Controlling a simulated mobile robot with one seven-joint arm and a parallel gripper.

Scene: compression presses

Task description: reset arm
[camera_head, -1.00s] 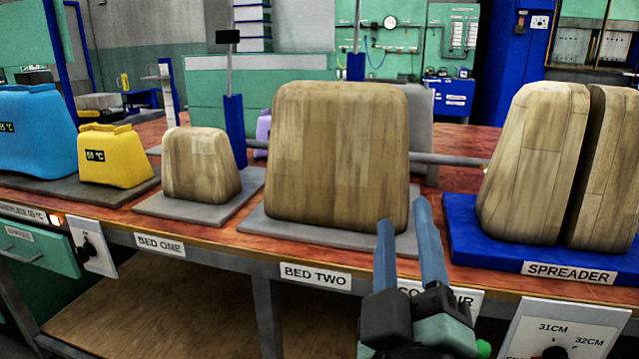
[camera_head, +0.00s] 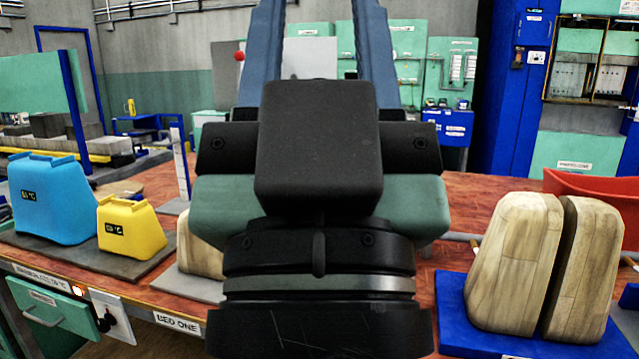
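My gripper (camera_head: 318,45) stands upright, close in front of the head camera, in the middle of the view. Its two blue fingers are spread wide apart with nothing seen between them, and their tips run out of the top of the picture. Its black and green body hides the middle of the workbench (camera_head: 455,205), including the bed two area and most of the wooden block (camera_head: 193,250) on bed one.
A blue container (camera_head: 50,200) and a yellow container (camera_head: 132,228) stand on a dark plate at left. At right, a split wooden block (camera_head: 515,262) sits on the blue spreader base (camera_head: 452,318). A red bin (camera_head: 600,190) is behind it. Blue cabinets stand at the back.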

